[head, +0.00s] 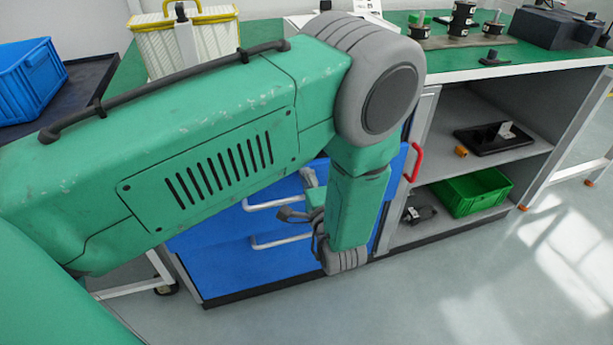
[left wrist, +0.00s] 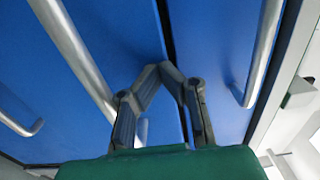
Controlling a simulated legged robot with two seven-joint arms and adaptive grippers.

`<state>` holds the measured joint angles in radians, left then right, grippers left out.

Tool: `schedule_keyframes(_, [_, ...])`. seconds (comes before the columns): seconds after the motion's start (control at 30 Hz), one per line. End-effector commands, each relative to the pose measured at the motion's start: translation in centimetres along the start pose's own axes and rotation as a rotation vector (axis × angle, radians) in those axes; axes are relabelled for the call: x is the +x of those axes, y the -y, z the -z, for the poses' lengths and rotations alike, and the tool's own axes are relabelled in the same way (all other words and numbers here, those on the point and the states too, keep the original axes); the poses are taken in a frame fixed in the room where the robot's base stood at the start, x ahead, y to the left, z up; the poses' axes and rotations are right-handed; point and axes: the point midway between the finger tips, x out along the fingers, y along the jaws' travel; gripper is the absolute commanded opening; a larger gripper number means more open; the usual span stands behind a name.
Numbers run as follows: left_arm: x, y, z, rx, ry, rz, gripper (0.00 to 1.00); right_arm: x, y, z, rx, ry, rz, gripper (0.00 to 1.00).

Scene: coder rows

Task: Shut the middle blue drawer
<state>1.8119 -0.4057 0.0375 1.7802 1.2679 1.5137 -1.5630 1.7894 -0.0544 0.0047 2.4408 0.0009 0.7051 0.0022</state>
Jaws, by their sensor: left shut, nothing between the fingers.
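The blue drawer unit (head: 225,275) stands under the green bench, with its upper part mostly hidden behind my left arm. Two pale bar handles show, an upper one (head: 268,204) and a lower one (head: 280,241); I take the upper to be on the middle drawer, but cannot be sure. My left gripper (head: 286,214) is in front of the drawer fronts between these handles, shut and empty. In the left wrist view its fingertips (left wrist: 166,70) meet near the dark gap between two blue fronts, with a metal handle (left wrist: 80,55) on the left; contact is unclear. My right gripper is out of view.
An open shelf with a green crate (head: 472,191) and a dark tray (head: 500,140) lies right of the drawers. A red handle (head: 414,162) sticks out beside them. A blue crate (head: 28,80) and yellow-rimmed basket (head: 185,42) are at left. The floor at front right is clear.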

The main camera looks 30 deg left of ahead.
Motion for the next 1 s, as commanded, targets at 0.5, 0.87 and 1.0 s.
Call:
schedule_keyframes(0.5, [5.1, 0.0, 0.0, -0.001, 0.000, 0.000, 0.00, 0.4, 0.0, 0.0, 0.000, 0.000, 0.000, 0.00])
schedule_keyframes(0.87, [5.4, 0.0, -0.2, -0.002, 0.002, 0.001, 0.00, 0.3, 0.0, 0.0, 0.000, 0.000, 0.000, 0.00])
schedule_keyframes(1.0, [5.4, 0.1, -0.7, 0.002, 0.004, 0.003, 0.00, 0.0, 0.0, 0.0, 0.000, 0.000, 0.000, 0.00])
